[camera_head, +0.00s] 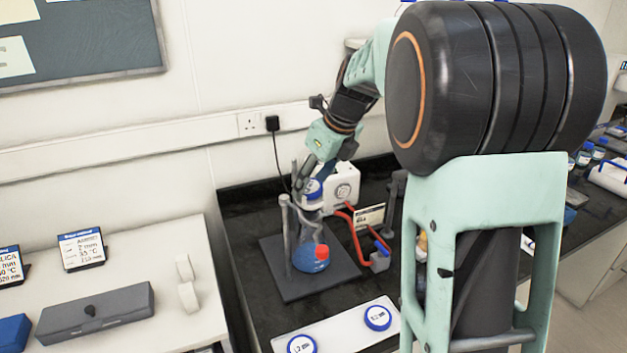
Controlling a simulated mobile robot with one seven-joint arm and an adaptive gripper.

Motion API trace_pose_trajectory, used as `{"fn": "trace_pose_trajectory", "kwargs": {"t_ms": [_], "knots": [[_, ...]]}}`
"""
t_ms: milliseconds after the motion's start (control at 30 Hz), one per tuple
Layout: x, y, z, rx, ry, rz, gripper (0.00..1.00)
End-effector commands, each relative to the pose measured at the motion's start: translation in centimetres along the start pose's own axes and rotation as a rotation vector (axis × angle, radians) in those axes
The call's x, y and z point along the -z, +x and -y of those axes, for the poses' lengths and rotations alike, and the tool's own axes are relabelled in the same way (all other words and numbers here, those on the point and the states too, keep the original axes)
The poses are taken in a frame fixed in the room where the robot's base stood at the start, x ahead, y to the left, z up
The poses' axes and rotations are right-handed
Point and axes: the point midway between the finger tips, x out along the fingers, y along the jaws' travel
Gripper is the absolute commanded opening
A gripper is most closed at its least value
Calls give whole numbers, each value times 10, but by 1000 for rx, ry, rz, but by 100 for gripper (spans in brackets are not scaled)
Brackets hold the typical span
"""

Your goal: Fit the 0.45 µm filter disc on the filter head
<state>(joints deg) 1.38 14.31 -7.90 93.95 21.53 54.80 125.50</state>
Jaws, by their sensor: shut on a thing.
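My gripper (306,178) is above the flask on the bench and is shut on a small blue-and-white filter disc (314,189). The print on this disc is too small to read. Just below it is the top of a glass flask (306,235) holding blue liquid, with a red round part on its lower side. The filter head at the flask's top is largely hidden by the gripper and disc. I cannot tell whether the disc touches it. Two more blue-rimmed discs, a left one (301,345) and a right one (378,318), lie on a white tray (340,330) in front.
The flask stands on a dark base plate (330,285) beside a grey upright post (287,235). A white pump-like box (343,186) is behind, with a red tube (352,232) to the right. A white side table (110,318) with a grey case is at left.

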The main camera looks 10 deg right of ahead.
Motion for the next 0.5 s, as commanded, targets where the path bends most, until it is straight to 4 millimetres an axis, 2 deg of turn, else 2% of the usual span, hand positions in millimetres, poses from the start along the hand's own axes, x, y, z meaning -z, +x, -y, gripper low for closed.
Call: {"fn": "trace_pose_trajectory", "kwargs": {"t_ms": [33, 233, 500], "knots": [[17, 17, -12, -40, -3, -47, 55], [17, 17, -12, -39, -3, -47, 76], [16, 14, -10, -34, 2, -41, 76]]}}
